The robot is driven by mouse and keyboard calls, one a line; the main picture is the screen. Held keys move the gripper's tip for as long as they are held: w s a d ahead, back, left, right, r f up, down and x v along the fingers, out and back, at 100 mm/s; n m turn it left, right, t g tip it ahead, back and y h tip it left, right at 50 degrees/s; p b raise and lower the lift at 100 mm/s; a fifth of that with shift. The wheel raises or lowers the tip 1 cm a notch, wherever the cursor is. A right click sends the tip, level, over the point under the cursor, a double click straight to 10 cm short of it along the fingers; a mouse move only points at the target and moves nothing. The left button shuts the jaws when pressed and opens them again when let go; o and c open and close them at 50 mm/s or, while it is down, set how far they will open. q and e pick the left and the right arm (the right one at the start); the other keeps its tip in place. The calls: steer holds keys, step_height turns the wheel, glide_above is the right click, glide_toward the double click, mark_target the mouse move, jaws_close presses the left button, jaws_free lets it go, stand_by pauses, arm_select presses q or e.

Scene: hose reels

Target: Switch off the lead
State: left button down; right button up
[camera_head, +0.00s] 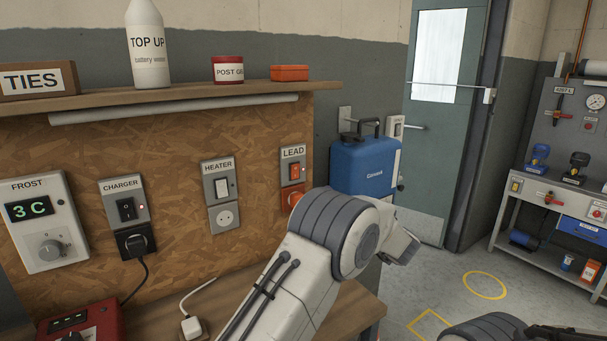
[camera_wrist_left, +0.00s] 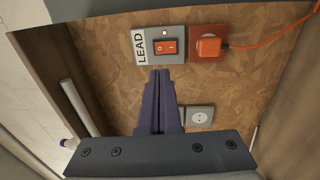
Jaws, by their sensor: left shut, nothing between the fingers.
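The LEAD switch plate (camera_head: 293,153) is on the chipboard wall, left of the blue container. Its orange-red rocker (camera_head: 295,172) also shows in the left wrist view (camera_wrist_left: 168,47), with a small pale lamp beside it. I cannot tell which way the rocker is tilted. An orange plug (camera_wrist_left: 208,46) sits in the socket next to it, its orange cord running off to the right. My left gripper (camera_wrist_left: 159,73) is shut and empty, its fingertips just short of the LEAD plate's edge in the wrist view. In the head view my left arm hides this gripper.
The HEATER switch (camera_head: 221,188) with its white socket (camera_head: 224,216), the CHARGER switch (camera_head: 127,209) and the FROST panel (camera_head: 45,225) lie to the left. A shelf (camera_head: 190,98) runs above. A blue container (camera_head: 364,168) stands close to the right.

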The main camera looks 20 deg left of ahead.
mark_target(297, 168)
arm_select(q)
steer(key=p+x, duration=0.5)
steer(key=x, duration=0.7)
steer(key=shift+w+a+r, duration=0.15)
steer(key=shift+a+r, duration=0.05)
steer(key=shift+a, duration=0.05)
steer(key=shift+w+a, duration=0.4)
steer(key=shift+a, duration=0.1)
